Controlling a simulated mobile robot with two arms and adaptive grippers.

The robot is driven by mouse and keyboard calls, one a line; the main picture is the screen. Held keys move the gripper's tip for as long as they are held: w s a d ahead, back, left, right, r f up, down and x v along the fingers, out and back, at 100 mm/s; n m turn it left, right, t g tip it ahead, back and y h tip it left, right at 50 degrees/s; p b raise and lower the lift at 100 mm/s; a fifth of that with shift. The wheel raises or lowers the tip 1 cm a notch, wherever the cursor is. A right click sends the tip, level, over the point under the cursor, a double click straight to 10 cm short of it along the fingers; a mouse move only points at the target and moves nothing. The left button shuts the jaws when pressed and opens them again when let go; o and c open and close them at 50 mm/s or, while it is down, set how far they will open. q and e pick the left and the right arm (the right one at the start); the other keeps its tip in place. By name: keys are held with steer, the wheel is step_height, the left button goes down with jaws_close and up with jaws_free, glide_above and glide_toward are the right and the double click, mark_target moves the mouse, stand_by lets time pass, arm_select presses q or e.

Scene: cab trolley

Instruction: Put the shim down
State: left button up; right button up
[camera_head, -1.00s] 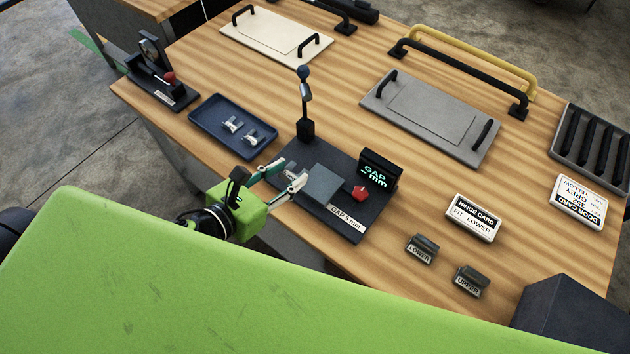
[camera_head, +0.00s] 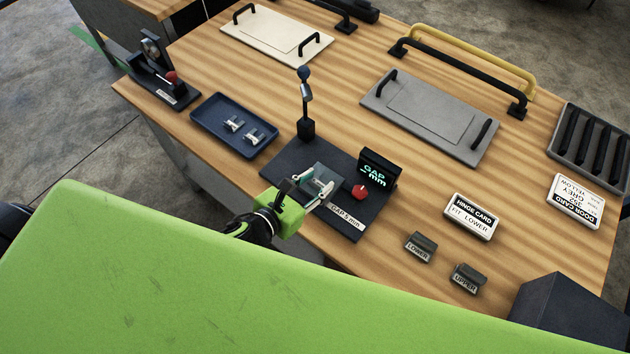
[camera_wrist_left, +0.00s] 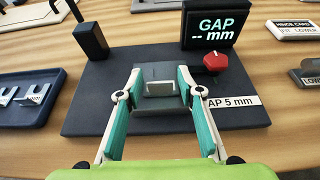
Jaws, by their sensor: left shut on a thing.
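My left gripper (camera_head: 318,190) is over the dark gap gauge (camera_head: 284,160), with its fingers on either side of the small grey block on the gauge. In the left wrist view the left gripper (camera_wrist_left: 160,84) is shut on the shim (camera_wrist_left: 160,89), a small pale grey metal piece between the fingertips. The shim is at the grey block of the gauge (camera_wrist_left: 85,115); I cannot tell whether it rests on it. The gauge display (camera_head: 378,172) reads "GAP -- mm". My right gripper is not in view.
A blue tray (camera_head: 205,125) with two similar metal shims lies left of the gauge. A post with a knob (camera_head: 305,105) and a red knob (camera_head: 360,191) rise from the gauge. A hinge card (camera_head: 472,216) and blocks marked LOWER (camera_head: 420,247) and UPPER (camera_head: 468,279) lie to the right.

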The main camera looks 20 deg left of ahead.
arm_select(q)
steer(key=shift+f, duration=0.2)
steer(key=o, duration=1.1)
steer(key=shift+o, duration=0.2)
steer(key=shift+r, duration=0.1)
steer(key=shift+s+r, duration=0.1)
steer(key=shift+r, duration=0.05)
steer(key=b+v, duration=0.2)
steer(key=v, duration=0.9)
steer(key=shift+s+a+r, duration=0.15)
steer(key=shift+s+a, duration=0.05)
steer(key=shift+s, duration=0.15)
